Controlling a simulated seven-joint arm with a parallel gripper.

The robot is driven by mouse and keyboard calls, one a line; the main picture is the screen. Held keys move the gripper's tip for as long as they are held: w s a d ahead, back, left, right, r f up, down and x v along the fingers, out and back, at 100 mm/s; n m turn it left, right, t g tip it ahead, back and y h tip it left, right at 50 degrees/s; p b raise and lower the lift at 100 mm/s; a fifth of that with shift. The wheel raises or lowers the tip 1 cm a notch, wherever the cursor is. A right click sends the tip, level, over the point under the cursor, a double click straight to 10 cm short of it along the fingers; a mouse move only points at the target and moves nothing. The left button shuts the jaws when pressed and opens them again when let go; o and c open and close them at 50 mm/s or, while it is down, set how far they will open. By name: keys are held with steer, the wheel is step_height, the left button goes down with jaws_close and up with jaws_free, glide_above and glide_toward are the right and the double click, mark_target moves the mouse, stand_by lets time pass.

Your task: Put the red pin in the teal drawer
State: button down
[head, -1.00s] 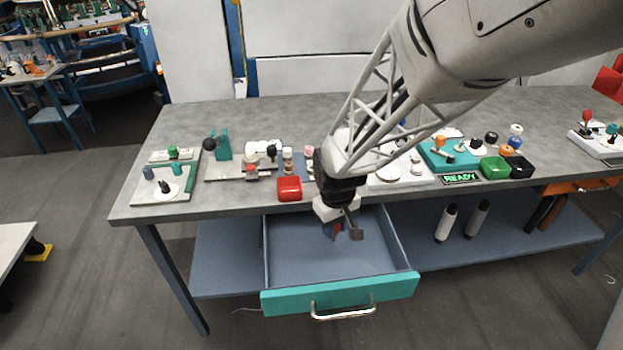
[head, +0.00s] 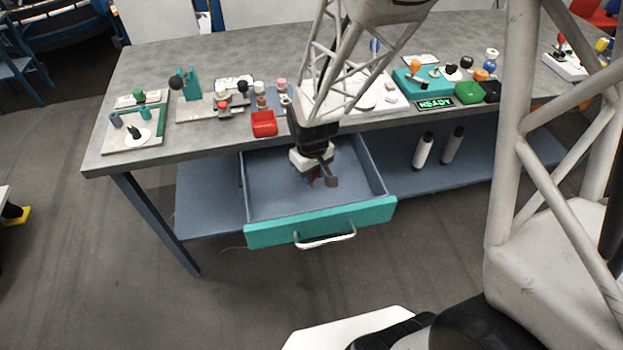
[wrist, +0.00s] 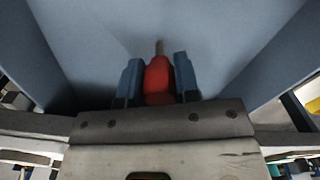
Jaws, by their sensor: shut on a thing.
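The teal drawer (head: 318,222) is pulled out from under the workbench, with its grey-blue inside open to view. My gripper (head: 318,180) is over the open drawer, pointing down into it. In the wrist view my gripper (wrist: 160,82) is shut on the red pin (wrist: 159,78), its blue fingers on either side of it. A thin metal tip of the pin points away from the gripper. The drawer walls show on both sides in the wrist view. I cannot tell whether the pin touches the drawer floor.
The workbench (head: 215,60) carries several fixtures. A red bin (head: 264,124) stands at its front edge above the drawer. A green bin (head: 468,92) and a READY sign (head: 435,103) are to the right. The drawer handle (head: 325,241) sticks out in front.

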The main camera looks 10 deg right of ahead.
steer(key=shift+f, duration=1.7)
steer(key=shift+f, duration=0.15)
steer(key=c, duration=0.8)
jaws_free()
steer(key=shift+c, duration=0.2)
step_height(320, 180, up, 12)
steer(key=shift+r, duration=0.15)
